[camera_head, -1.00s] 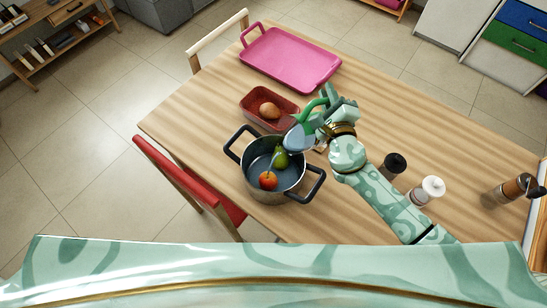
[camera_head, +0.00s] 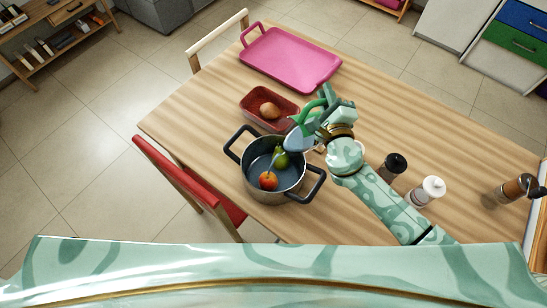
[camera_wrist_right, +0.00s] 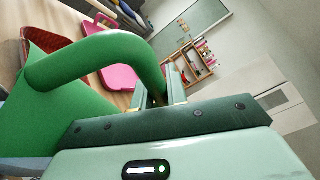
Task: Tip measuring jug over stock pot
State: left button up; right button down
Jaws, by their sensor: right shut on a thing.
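The measuring jug (camera_head: 297,141) has a bluish body and a green handle. It is tilted, its mouth end low at the right rim of the stock pot (camera_head: 247,178). A thin pale streak shows inside the pot below the jug; I cannot tell whether it is liquid. The dark pot also holds a red round fruit (camera_head: 268,181) and a green pear (camera_head: 281,160). My right gripper (camera_head: 322,106) is shut on the jug's handle, right of the pot. In the right wrist view the green handle (camera_wrist_right: 105,52) runs between the fingers (camera_wrist_right: 160,88). My left gripper is out of view.
A red dish (camera_head: 252,110) holding a brown potato-like item stands behind the pot. A pink tray (camera_head: 290,60) lies at the back. Black (camera_head: 394,163) and white (camera_head: 431,187) topped shakers stand beside my right arm. A red chair (camera_head: 180,178) stands at the left table edge.

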aim_at(312, 107)
jog(key=shift+s+a+r+n, duration=0.15)
jog(key=shift+s+a+n, duration=0.1)
jog(key=shift+a+n, duration=0.15)
dwell(0.8)
